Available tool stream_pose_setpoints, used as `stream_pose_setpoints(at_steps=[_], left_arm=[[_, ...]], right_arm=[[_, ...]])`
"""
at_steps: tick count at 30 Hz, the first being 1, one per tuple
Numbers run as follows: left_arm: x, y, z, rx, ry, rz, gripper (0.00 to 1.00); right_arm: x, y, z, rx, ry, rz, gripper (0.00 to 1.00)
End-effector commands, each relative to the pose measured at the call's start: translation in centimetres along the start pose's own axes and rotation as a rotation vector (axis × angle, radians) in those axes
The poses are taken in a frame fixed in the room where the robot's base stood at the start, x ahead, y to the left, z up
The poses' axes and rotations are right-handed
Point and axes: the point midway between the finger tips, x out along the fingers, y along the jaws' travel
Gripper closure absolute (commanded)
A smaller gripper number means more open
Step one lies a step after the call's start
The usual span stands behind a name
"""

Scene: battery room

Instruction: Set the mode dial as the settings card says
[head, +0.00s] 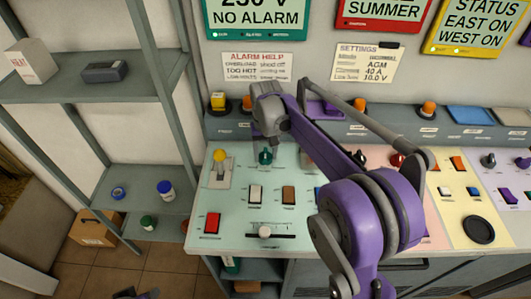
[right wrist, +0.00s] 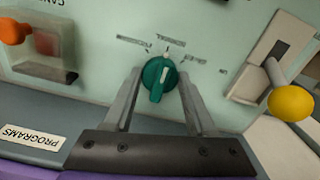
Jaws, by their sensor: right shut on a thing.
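The mode dial is a green knob (right wrist: 157,80) on the pale green panel; it also shows in the head view (head: 265,156). My right gripper (right wrist: 157,97) has its two fingers on either side of the knob and is shut on it. In the right wrist view a white line on the knob points up, towards the middle of several small labels that are upside down and hard to read. Only a dark and purple bit of my left gripper (head: 135,294) shows at the bottom edge.
A yellow-knobbed lever (head: 219,157) stands left of the dial; it also shows in the right wrist view (right wrist: 290,103). Rocker switches (head: 255,194) and a slider (head: 265,232) lie nearer. An orange button (right wrist: 14,31) is close by. A grey shelf (head: 90,88) stands at left.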

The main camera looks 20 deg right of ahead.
Motion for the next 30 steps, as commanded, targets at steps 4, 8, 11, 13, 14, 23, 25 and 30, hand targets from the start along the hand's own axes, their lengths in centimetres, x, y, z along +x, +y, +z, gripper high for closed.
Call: stream_pose_setpoints(at_steps=[4,8,11,13,14,23,25,30], left_arm=[[0.0,0.0,0.0,0.000,0.000,0.000,0.50],[0.0,0.0,0.0,0.000,0.000,0.000,0.50],[0.0,0.0,0.0,0.000,0.000,0.000,0.50],[0.0,0.0,0.0,0.000,0.000,0.000,0.50],[0.0,0.0,0.0,0.000,0.000,0.000,0.50],[0.0,0.0,0.0,0.000,0.000,0.000,0.50],[0.0,0.0,0.0,0.000,0.000,0.000,0.50],[-0.1,0.0,-0.1,0.000,0.001,0.000,0.50]], right_arm=[[0.0,0.0,0.0,0.005,0.000,0.000,0.99],[0.0,0.0,0.0,0.004,0.000,0.000,0.99],[0.0,0.0,0.0,0.004,0.000,0.000,0.99],[0.0,0.0,0.0,0.004,0.000,0.000,0.33],[0.0,0.0,0.0,0.004,0.000,0.000,0.28],[0.0,0.0,0.0,0.003,0.000,0.000,0.14],[-0.1,0.0,0.0,0.003,0.000,0.000,0.14],[-1.7,0.0,0.0,0.003,0.000,0.000,0.14]])
